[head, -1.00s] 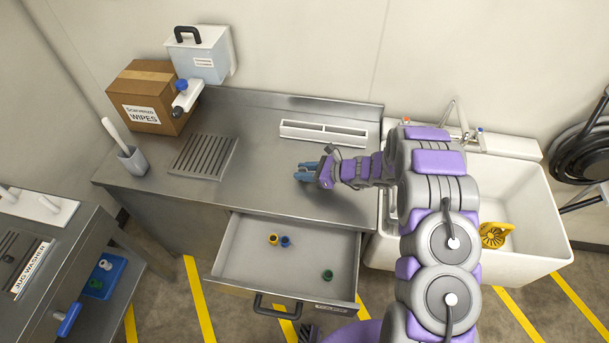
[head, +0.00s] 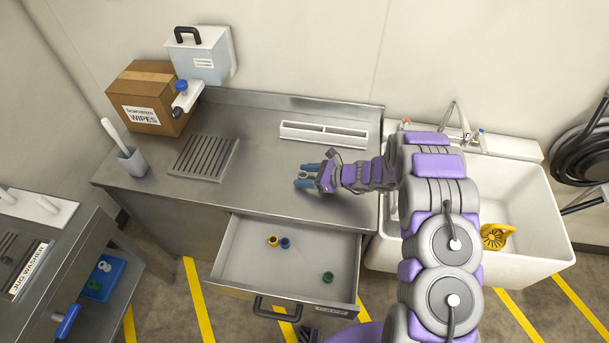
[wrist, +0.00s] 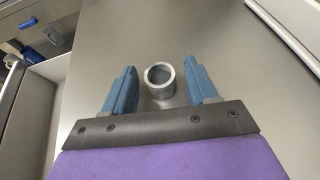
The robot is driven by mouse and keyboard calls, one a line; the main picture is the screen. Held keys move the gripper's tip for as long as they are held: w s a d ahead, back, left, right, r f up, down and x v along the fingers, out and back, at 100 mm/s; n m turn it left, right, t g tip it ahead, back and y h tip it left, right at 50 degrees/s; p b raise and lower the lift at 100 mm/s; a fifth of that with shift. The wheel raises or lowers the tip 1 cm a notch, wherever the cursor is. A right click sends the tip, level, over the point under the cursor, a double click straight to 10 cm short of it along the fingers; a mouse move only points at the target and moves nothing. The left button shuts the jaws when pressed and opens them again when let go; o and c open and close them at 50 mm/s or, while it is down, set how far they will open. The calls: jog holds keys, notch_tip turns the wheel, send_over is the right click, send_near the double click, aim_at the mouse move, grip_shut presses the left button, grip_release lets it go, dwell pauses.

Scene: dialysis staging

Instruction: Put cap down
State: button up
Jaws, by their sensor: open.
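A grey, round, hollow cap (wrist: 160,80) stands on the steel counter (head: 270,205), its open end up in the wrist view. My gripper (head: 303,176) is low over the counter, to the left of the sink. Its blue fingers are spread on either side of the cap, with a visible gap to each finger in the wrist view (wrist: 160,68). In the head view the cap is too small and grey to make out clearly.
Below the counter an open drawer (head: 240,272) holds a yellow cap (head: 273,240), a blue cap (head: 285,243) and a green cap (head: 327,277). A slotted drain plate (head: 203,158) and a white divided tray (head: 323,134) lie on the counter. The sink (head: 535,225) is at right.

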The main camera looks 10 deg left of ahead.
jog(key=p+v, duration=0.2)
jog(key=v, duration=1)
jog(key=shift+s, duration=0.1)
jog(key=s+r+n+g+h, duration=0.5)
jog(key=s+r+n, duration=0.6)
jog(key=s+r, duration=0.75)
jog(key=s+d+r+n+h, duration=0.2)
jog(key=s+d, duration=0.2)
jog(key=s, duration=0.3)
jog(key=s+d+r+n+h, duration=0.3)
jog(key=s+d, duration=0.1)
jog(key=s, duration=0.3)
jog(key=s+d+r+n+t+h, duration=0.1)
jog(key=s+d+r+n+h, duration=0.1)
jog(key=s+d, duration=0.3)
jog(key=s+n+h, duration=0.1)
jog(key=s, duration=0.1)
jog(key=shift+s+r, duration=0.25)
jog(key=shift+s, duration=0.05)
jog(key=shift+o, duration=0.3)
jog(key=shift+s+d+r+n, duration=0.1)
jog(key=shift+s+d+n, duration=0.25)
jog(key=shift+d, duration=0.2)
